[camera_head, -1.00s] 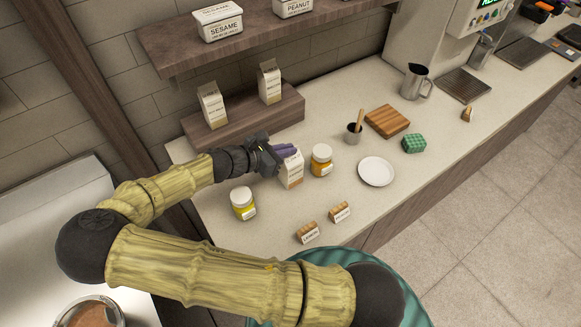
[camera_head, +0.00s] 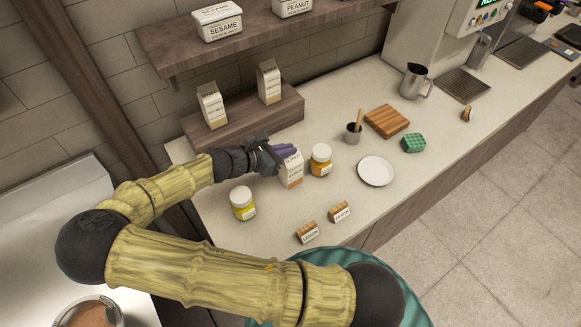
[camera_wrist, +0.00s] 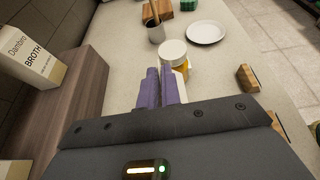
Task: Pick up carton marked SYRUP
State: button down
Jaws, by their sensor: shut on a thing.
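A white and tan carton (camera_head: 293,174) stands upright on the counter in the head view, between two yellow jars. Its print is too small to read there. My gripper (camera_head: 285,151), with purple fingers, is shut on the carton's top from the left, and the fingers hide part of that top. In the wrist view my gripper (camera_wrist: 160,88) has its fingers close together, with a pale bit of the carton (camera_wrist: 182,93) showing beside them. I cannot tell any gap between the carton's base and the counter.
Yellow jars with white lids stand right (camera_head: 321,160) and left (camera_head: 242,203) of the carton. Two more cartons (camera_head: 211,104) (camera_head: 269,82) stand on a wooden riser (camera_head: 245,121) behind; one reads BROTH in the wrist view (camera_wrist: 30,60).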

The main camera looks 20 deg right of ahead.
jog(key=shift+s+f, duration=0.1)
jog(key=shift+f, duration=0.2)
jog(key=shift+r, duration=0.55)
notch_tip(320, 180, up, 8)
jog(key=shift+a+b, duration=0.1)
jog(key=shift+b, duration=0.45)
jog(key=shift+r, duration=0.6)
jog(key=shift+w, duration=0.2)
